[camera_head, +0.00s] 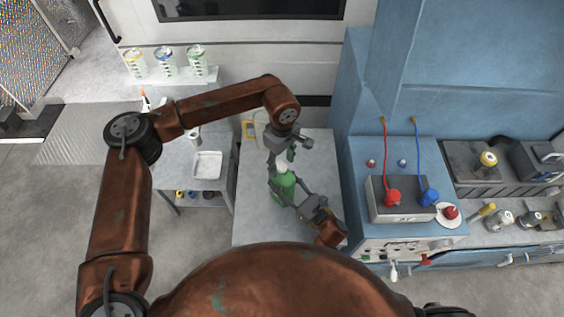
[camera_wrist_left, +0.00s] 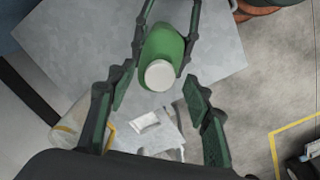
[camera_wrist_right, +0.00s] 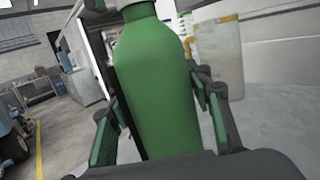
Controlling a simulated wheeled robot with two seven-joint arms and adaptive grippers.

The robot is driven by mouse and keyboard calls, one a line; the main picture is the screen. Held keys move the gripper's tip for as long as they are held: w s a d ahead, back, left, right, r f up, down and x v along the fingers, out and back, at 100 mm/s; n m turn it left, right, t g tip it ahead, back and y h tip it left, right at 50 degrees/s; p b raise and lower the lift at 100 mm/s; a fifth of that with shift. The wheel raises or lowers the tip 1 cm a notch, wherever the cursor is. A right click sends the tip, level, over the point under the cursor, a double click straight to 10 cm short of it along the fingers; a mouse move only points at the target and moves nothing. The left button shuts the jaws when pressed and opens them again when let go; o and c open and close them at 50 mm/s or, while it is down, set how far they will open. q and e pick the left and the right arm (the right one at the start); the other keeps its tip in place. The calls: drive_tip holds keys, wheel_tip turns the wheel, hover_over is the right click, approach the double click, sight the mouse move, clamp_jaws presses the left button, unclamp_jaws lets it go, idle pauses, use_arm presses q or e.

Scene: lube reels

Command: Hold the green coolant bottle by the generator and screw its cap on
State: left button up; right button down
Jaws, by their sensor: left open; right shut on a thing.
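The green coolant bottle (camera_head: 283,188) stands over the grey table in the head view. Its white cap (camera_wrist_left: 159,75) sits at the bottle's top in the left wrist view; whether it is threaded on cannot be told. My right gripper (camera_head: 296,197) is shut on the bottle's body, with the green body (camera_wrist_right: 155,85) between its fingers in the right wrist view. My left gripper (camera_head: 283,154) is just above the cap, pointing down. Its fingers are open, spread to both sides of the cap in the left wrist view (camera_wrist_left: 158,98).
The blue generator (camera_head: 390,150) stands right of the table, with a grey battery (camera_head: 400,211) wearing red and blue clamps. A clear jug (camera_head: 262,124) is at the table's back. A white tray (camera_head: 207,175) lies on the left side table. The table front (camera_head: 255,225) is clear.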

use_arm(q)
wheel_tip(320, 180, up, 4)
drive_tip(key=shift+r, duration=0.15)
drive_tip(key=shift+c, duration=0.2)
drive_tip(key=n, duration=0.4)
drive_tip(key=shift+r, duration=0.4)
drive_tip(key=n, duration=0.3)
drive_tip(key=r+n, duration=0.1)
drive_tip(key=n, duration=0.1)
drive_tip(key=shift+n, duration=0.4)
drive_tip(key=n, duration=0.3)
drive_tip(key=shift+r+n, duration=0.3)
drive_tip(key=n, duration=0.4)
drive_tip(key=shift+r+n, duration=0.3)
drive_tip(key=shift+r, duration=0.1)
drive_tip(key=shift+f, duration=4)
